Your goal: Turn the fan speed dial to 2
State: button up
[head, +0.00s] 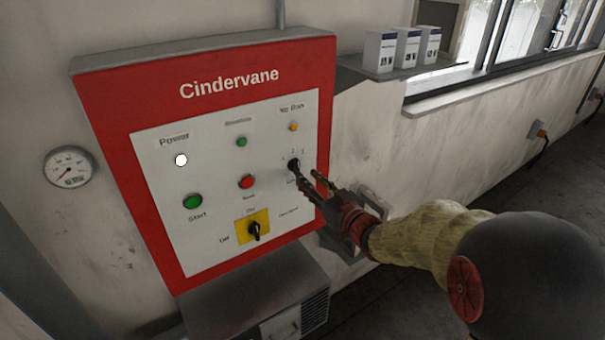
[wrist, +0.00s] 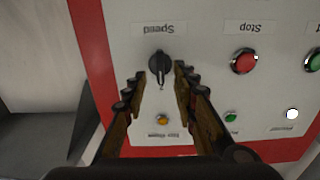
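The speed dial is a black knob (head: 293,164) on the white face of the red Cindervane panel. Small marks 1, 2 and 3 arc above it in the head view. In the upside-down wrist view the dial (wrist: 160,66) sits beside the "Speed" label, and its bar points down the picture, towards the amber lamp. My gripper (head: 309,178) is at the dial. In the wrist view its open fingers (wrist: 161,76) stand on either side of the knob, with narrow gaps showing.
Near the dial are an amber lamp (head: 293,127), a red stop button (head: 247,182), a green start button (head: 193,201) and a black switch on a yellow plate (head: 241,236). A shelf with white boxes (head: 380,52) is to the right. A gauge (head: 69,167) is on the left wall.

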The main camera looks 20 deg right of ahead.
jog(key=v, duration=0.7)
dwell(0.3)
